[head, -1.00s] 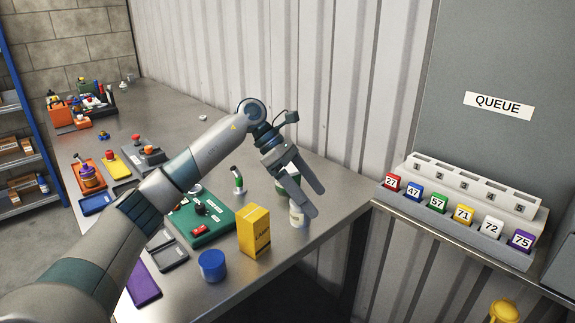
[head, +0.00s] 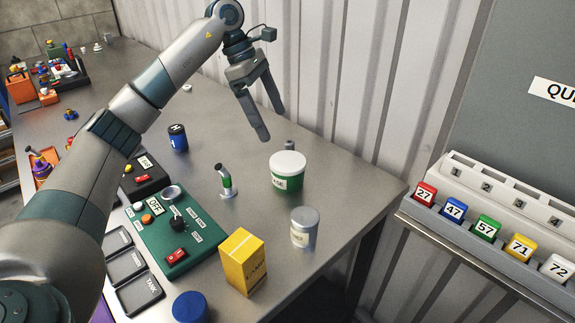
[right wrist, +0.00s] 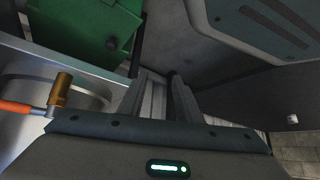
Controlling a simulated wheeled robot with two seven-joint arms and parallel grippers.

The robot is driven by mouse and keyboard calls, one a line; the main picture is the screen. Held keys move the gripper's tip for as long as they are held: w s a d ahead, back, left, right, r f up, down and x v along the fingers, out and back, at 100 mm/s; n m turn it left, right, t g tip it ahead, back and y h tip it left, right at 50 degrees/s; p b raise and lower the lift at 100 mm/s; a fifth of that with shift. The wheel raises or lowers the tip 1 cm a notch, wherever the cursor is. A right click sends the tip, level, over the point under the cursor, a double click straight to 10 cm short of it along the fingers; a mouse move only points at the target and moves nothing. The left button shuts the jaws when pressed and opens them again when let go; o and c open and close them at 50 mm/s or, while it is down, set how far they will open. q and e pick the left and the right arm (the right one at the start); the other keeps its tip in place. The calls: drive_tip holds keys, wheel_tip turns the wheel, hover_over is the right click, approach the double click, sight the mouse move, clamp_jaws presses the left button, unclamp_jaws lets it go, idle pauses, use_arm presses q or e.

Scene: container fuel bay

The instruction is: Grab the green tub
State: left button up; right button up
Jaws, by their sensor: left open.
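The green tub (head: 287,180) has a white lid and a white label and stands upright on the metal bench, near its back edge by the ribbed wall. My left gripper (head: 272,125) is open and empty. Its two fingers point down above and slightly left of the tub in the head view, apart from it. The tub is in full view. In the right wrist view, my right gripper (right wrist: 157,85) shows two fingers with a gap between them and nothing held. The tub does not show in that view.
A grey tin (head: 304,228), a yellow box (head: 242,262) and a blue-lidded jar (head: 190,307) stand in front of the tub. A green panel (head: 160,225) lies further left. A numbered rack (head: 490,225) is right.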

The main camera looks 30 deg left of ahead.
sight(290, 160)
use_arm(q)
drive_tip(key=p+x, duration=0.3)
drive_tip(key=x, duration=0.9)
drive_tip(key=shift+s+f, duration=0.1)
drive_tip(key=shift+s, duration=0.05)
use_arm(e)
drive_tip(key=s+d+f+g+h, duration=0.1)
drive_tip(key=s+d+f+g, duration=0.2)
drive_tip(key=s, duration=0.7)
drive_tip(key=shift+s+d+f, duration=0.35)
drive_tip(key=shift+d+f, duration=0.25)
drive_tip(key=shift+d, duration=0.35)
use_arm(q)
drive_tip(key=shift+d+f+p, duration=0.1)
drive_tip(key=shift+f+p, duration=0.05)
drive_tip(key=shift+p, duration=0.15)
use_arm(e)
drive_tip(key=shift+s+r, duration=0.1)
